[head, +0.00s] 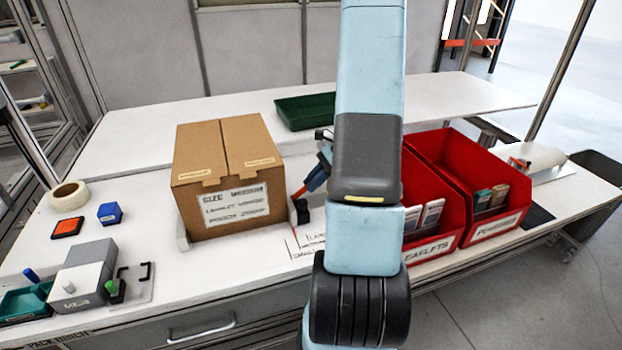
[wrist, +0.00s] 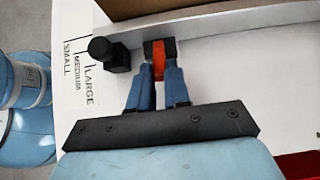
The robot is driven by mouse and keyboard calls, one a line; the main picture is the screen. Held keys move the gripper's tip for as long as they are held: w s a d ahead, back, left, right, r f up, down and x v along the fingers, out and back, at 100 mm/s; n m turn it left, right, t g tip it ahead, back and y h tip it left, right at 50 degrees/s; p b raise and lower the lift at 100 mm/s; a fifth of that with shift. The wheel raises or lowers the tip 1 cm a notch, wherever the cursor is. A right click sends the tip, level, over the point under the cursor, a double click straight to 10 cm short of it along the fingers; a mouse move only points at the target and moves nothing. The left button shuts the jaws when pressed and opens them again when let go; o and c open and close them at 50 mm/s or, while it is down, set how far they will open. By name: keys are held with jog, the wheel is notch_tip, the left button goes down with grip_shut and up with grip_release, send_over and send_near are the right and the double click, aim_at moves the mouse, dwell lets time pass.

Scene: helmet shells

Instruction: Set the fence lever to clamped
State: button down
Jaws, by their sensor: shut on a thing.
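The red fence lever (wrist: 158,58) stands between the two blue fingers of my gripper (wrist: 159,72) in the wrist view. The fingers are closed in on it from both sides. Its base is by a dark block on the grey metal fence (wrist: 220,29), which runs along the side of the cardboard box. A black knob (wrist: 103,49) is at the fence's end, near the printed size marks (wrist: 80,70). In the head view my gripper (head: 301,191) is to the right of the box, partly hidden by my arm. I cannot tell the lever's setting.
The closed cardboard box (head: 230,218) stands left of my gripper. Red bins (head: 462,190) with packets stand to the right. A green tray (head: 305,111) is behind. A grey device (head: 84,272), a tape roll (head: 70,195) and a blue block (head: 109,213) are at the left.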

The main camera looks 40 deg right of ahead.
jog(key=y, duration=0.1)
jog(key=f+y, duration=0.1)
jog(key=d+f+t+y, duration=0.1)
jog(key=shift+s+f, duration=0.1)
jog(key=shift+s, duration=0.2)
jog(key=shift+d+f+t+y, duration=0.25)
jog(key=shift+f+y, duration=0.45)
jog(key=shift+y, duration=0.5)
jog(key=shift+s, duration=0.1)
jog(key=c, duration=1.1)
grip_release()
jog(key=shift+d+r, duration=0.1)
jog(key=shift+d, duration=0.1)
jog(key=v, duration=1.3)
jog(key=shift+s+d, duration=0.1)
jog(key=shift+d, duration=0.05)
